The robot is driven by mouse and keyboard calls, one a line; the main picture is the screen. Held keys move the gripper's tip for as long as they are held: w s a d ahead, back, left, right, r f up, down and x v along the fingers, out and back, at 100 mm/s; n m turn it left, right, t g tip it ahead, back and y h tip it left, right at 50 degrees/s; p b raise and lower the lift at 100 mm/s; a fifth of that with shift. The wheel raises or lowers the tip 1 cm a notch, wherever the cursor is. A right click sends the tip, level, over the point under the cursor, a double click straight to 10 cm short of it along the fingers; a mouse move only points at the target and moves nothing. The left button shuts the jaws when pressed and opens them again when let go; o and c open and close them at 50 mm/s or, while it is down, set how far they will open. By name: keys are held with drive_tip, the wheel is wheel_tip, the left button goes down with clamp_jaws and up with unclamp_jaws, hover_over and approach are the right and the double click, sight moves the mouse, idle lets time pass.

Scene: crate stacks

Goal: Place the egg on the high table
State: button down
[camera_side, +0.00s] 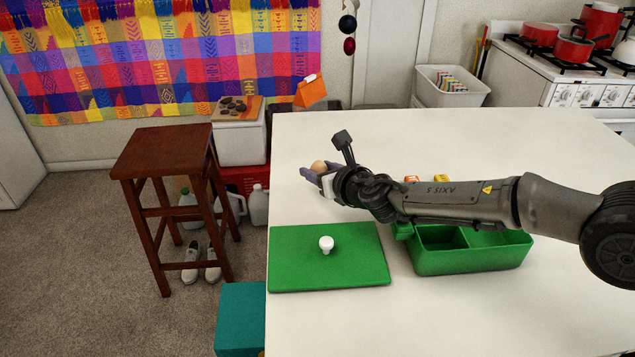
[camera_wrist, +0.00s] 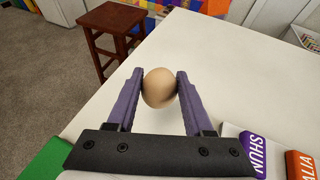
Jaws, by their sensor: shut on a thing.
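A light brown egg (camera_wrist: 159,88) is held between the two purple fingers of my gripper (camera_wrist: 157,92) in the wrist view. In the side view the egg (camera_side: 318,166) shows at the tip of my gripper (camera_side: 314,172), over the left part of the white table near its left edge. A tall dark-red wooden stool-like table (camera_side: 165,150) stands on the carpet to the left of the white table. It also shows at the top left of the wrist view (camera_wrist: 110,17). Its top is bare. I cannot tell how far the egg is above the white table.
The white table (camera_side: 440,140) carries a green board (camera_side: 300,275) with a white knob (camera_side: 326,244) and a green divided box (camera_side: 475,262). A white bin (camera_side: 240,145) with a board on top stands behind the stool. Shoes and jugs sit low around its legs.

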drive_tip(key=shift+w+a+f, duration=0.1)
drive_tip(key=shift+w+f, duration=0.1)
drive_tip(key=shift+f, duration=1.6)
drive_tip(key=shift+f, duration=0.15)
drive_tip(key=shift+c, duration=1.4)
unclamp_jaws()
drive_tip(key=shift+s+r, duration=0.3)
drive_tip(key=v, duration=1.1)
drive_tip(key=shift+s, duration=0.15)
